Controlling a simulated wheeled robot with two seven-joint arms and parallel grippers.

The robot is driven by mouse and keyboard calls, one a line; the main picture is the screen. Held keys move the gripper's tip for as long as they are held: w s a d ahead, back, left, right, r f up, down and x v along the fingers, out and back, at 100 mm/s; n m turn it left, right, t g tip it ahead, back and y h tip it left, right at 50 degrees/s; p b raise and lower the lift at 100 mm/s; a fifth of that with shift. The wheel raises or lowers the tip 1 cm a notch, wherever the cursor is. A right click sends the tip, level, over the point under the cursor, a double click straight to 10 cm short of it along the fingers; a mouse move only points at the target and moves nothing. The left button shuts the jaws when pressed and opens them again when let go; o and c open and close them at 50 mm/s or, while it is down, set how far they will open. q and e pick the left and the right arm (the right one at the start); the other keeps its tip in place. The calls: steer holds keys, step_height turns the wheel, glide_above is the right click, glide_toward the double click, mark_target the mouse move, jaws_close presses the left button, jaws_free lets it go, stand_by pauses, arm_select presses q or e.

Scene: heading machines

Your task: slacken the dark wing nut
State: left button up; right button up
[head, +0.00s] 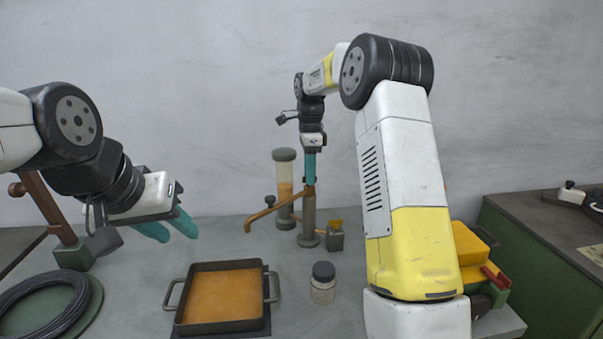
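A grey upright post (308,218) stands on the bench with an orange-brown bent bar (268,213) at its upper part. A small dark knob-like piece (270,200) sits on the bar; I cannot tell whether it is the wing nut. My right gripper (310,181) points straight down at the post's top, its teal fingers seen edge-on, covering whatever is there. I cannot tell whether it is open or shut on something. My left gripper (168,228) is open and empty, its teal fingers apart above the bench, left of the post.
A black two-handled pan (188,308) of orange material lies at front centre. A dark-lidded jar (323,288) stands right of it. A black coil (38,300) lies front left. Yellow parts (470,243) sit right.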

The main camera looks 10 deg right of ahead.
jaws_close()
